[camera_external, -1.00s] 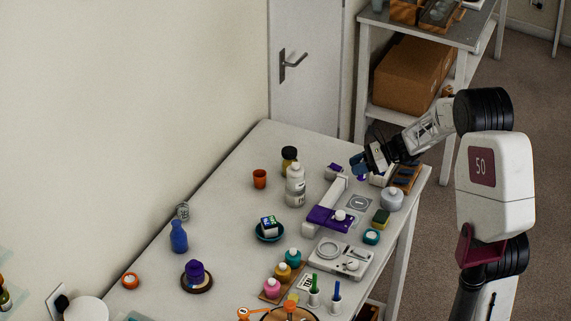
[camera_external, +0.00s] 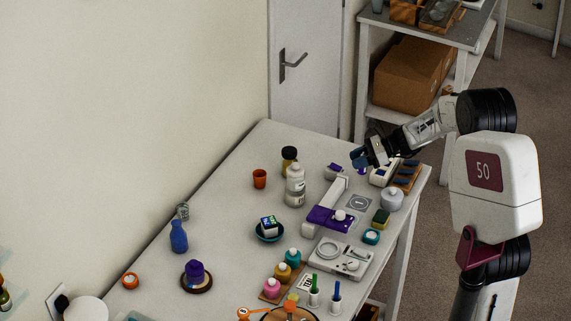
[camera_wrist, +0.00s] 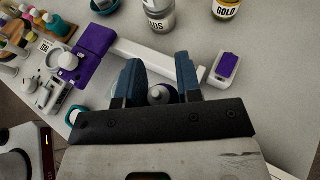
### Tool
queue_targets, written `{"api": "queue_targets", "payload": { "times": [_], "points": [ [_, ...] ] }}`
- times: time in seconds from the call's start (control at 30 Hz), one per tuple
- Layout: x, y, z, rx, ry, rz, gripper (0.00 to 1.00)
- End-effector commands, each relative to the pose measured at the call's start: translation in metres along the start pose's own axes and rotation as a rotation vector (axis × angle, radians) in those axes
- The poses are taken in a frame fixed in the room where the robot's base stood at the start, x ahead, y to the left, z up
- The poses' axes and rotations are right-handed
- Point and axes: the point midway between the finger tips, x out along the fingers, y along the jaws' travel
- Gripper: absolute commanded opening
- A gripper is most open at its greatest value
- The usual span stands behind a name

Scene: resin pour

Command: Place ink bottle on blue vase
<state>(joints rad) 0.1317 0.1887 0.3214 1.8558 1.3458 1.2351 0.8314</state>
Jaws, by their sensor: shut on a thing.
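My gripper (camera_external: 360,160) is above the far right part of the table. It also shows in the wrist view (camera_wrist: 160,75), its blue fingers shut on a small bottle (camera_wrist: 160,95) with a pale round top, which I take for the ink bottle. In the external view only a bit of purple (camera_external: 361,171) shows under the fingers. Most of the held bottle is hidden by the fingers and gripper body. The blue vase (camera_external: 179,238) stands upright at the table's left side, far from my gripper. It is not visible in the wrist view.
A white bottle (camera_external: 295,187), a gold-labelled jar (camera_wrist: 227,8) and an orange cup (camera_external: 260,179) stand between gripper and vase. A purple-and-white stand (camera_external: 328,218) is nearer the gripper. A teal bowl (camera_external: 270,233) and a purple pot (camera_external: 195,270) stand near the vase.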

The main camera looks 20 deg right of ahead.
Motion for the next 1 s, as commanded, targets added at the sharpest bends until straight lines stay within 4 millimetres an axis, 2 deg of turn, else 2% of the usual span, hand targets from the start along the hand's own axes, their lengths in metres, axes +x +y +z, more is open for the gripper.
{"api": "queue_targets", "payload": {
  "times": [0.27, 0.47, 0.67, 1.0],
  "points": [
    [0.002, 0.000, 0.001, -0.001, 0.000, 0.001, 0.10],
    [0.016, 0.004, 0.009, -0.006, 0.002, 0.010, 0.10],
    [0.046, 0.012, 0.026, -0.015, 0.003, 0.028, 0.10],
    [0.117, 0.038, 0.065, -0.037, 0.007, 0.070, 0.10]
  ]
}}
